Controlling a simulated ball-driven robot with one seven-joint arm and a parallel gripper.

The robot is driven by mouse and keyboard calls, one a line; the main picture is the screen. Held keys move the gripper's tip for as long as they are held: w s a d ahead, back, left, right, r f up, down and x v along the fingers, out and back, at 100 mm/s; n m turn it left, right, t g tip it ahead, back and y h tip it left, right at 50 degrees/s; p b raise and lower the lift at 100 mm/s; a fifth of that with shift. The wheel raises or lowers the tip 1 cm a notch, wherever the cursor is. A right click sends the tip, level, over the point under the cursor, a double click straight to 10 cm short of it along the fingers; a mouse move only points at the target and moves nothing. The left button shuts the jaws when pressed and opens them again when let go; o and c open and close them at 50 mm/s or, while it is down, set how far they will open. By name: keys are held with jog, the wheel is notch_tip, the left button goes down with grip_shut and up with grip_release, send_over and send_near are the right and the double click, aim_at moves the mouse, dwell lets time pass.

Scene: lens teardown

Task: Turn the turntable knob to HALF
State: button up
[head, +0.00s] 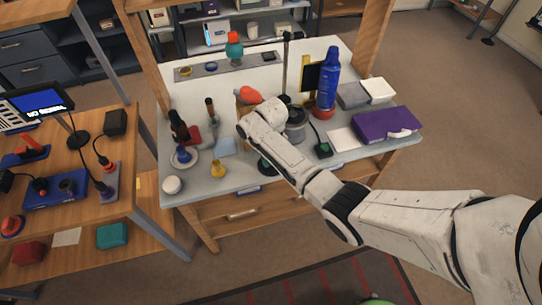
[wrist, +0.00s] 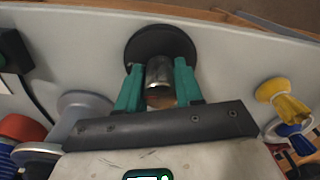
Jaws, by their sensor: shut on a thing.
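The turntable knob appears to be the metal cylinder (wrist: 159,72) standing on a black round base (wrist: 160,38) in the wrist view. The two teal fingers of my gripper (wrist: 158,88) are on either side of it and closed on it. In the head view the dark round base (head: 265,168) shows near the bench's front edge, below my arm. My arm hides the fingers and the knob there. No HALF mark or pointer on the knob is readable in either view.
A yellow funnel-like piece (head: 218,169) stands left of the base. A small black box with a green button (head: 323,150) is to its right. Behind are a blue spray can (head: 327,82) and a purple box (head: 386,125). A side table (head: 120,205) stands at the left.

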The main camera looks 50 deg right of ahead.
dwell(0.4)
jog(key=o, duration=1)
jog(key=shift+o, duration=0.2)
jog(key=shift+r, duration=0.15)
notch_tip(320, 180, up, 11)
jog(key=shift+f+b, duration=0.2)
jog(key=shift+b, duration=0.1)
